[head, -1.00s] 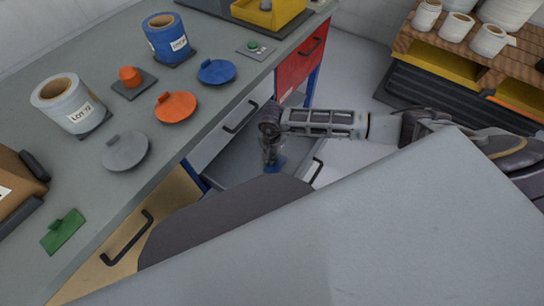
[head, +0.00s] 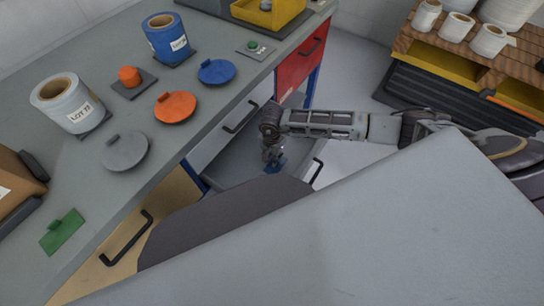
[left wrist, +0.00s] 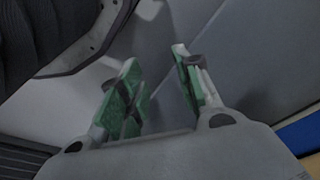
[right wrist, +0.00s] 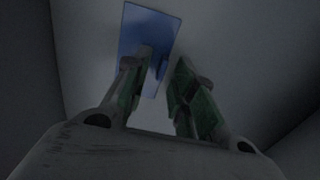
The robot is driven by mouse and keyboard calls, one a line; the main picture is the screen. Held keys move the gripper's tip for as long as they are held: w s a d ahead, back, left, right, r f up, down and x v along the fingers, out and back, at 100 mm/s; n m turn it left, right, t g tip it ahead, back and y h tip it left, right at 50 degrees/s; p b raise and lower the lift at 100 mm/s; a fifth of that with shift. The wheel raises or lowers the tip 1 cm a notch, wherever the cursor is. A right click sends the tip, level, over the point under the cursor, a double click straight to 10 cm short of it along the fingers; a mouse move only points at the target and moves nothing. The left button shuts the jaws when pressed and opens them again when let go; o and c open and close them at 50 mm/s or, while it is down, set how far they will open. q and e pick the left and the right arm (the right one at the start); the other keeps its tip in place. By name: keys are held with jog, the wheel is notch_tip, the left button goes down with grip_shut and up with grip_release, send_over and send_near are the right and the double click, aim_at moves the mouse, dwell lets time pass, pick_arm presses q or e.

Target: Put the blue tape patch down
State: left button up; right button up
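The blue tape patch (right wrist: 150,30) is a flat blue rectangle with a small raised tab. It lies on the pale floor inside the open drawer, and in the head view only a bit of it shows (head: 274,169) below my right gripper (head: 273,153). In the right wrist view my right gripper (right wrist: 166,62) is open. Its fingers are apart, with the left finger over the patch near the tab; I cannot tell whether they touch. My left gripper (left wrist: 153,72) is open and empty in the left wrist view, and out of the head view.
The grey bench (head: 90,175) carries a blue film roll (head: 167,46), a white film roll (head: 66,110), orange (head: 176,107), grey (head: 125,151) and blue (head: 217,71) discs and a green patch (head: 62,232). The drawer's walls stand close around my right gripper. A roll rack stands at right.

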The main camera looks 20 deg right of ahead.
aim_at(272, 158)
pick_arm(q)
jog(key=shift+s+f, duration=0.1)
jog(key=shift+f, duration=0.2)
pick_arm(e)
jog(key=shift+r, duration=0.15)
